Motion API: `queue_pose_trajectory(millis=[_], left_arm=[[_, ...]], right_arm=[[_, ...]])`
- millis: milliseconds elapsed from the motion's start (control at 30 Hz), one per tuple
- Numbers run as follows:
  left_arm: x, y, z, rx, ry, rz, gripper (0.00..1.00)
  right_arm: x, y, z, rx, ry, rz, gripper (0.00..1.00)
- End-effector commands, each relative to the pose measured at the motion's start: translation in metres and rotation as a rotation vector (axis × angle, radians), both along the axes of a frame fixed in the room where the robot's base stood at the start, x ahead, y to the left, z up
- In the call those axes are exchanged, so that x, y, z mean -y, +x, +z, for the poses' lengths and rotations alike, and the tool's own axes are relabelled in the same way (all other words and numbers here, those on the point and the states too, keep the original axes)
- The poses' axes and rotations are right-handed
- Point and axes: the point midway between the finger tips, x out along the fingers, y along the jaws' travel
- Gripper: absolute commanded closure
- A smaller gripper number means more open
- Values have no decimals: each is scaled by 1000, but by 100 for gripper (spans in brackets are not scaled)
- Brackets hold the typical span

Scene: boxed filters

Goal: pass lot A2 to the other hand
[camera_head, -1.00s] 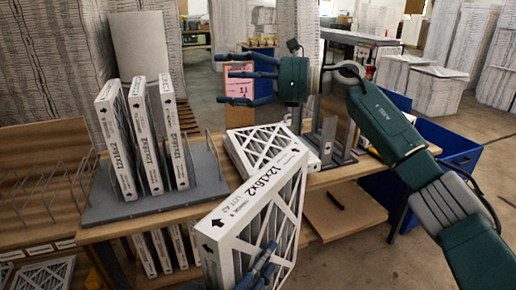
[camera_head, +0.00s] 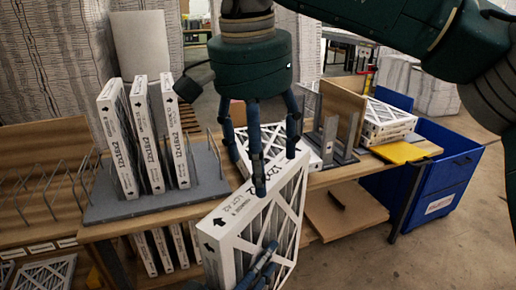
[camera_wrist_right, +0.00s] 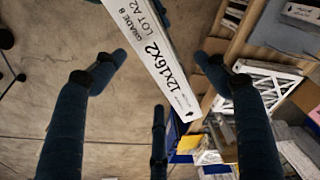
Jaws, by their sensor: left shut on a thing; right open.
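The lot A2 filter (camera_head: 230,222) is a white-framed 12x16x2 panel with lattice faces, held tilted in front of the bench. My left gripper (camera_head: 262,266) is shut on its lower part at the bottom of the head view. My right gripper (camera_head: 262,165) is open and points down over the filter's upper edge, fingers spread. In the right wrist view the filter's labelled edge (camera_wrist_right: 152,55), reading LOT A2, lies between the two side fingers of my right gripper (camera_wrist_right: 155,68). Whether any finger touches it, I cannot tell.
A grey rack (camera_head: 150,202) holds three upright filters at the left of the bench. Another filter (camera_head: 262,140) lies on the bench behind the held one. Grey upright brackets (camera_head: 328,145), stacked filters (camera_head: 388,120) and a blue bin (camera_head: 445,175) are at right.

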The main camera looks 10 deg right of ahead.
Motion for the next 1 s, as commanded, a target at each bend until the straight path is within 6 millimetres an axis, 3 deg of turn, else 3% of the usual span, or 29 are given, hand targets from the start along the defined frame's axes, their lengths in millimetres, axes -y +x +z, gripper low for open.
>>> queue_pose_trajectory(millis=[300,500,700,1000], left_arm=[[0,0,2,2,-2,0,82],[0,0,2,4,-2,0,82],[0,0,3,6,-4,-1,82],[1,-1,3,5,-3,-1,82]], right_arm=[[6,7,-61,-4,3,-1,27],[8,10,-89,-3,5,0,27],[9,12,-102,-2,6,-1,27],[8,12,-103,-1,7,0,30]])
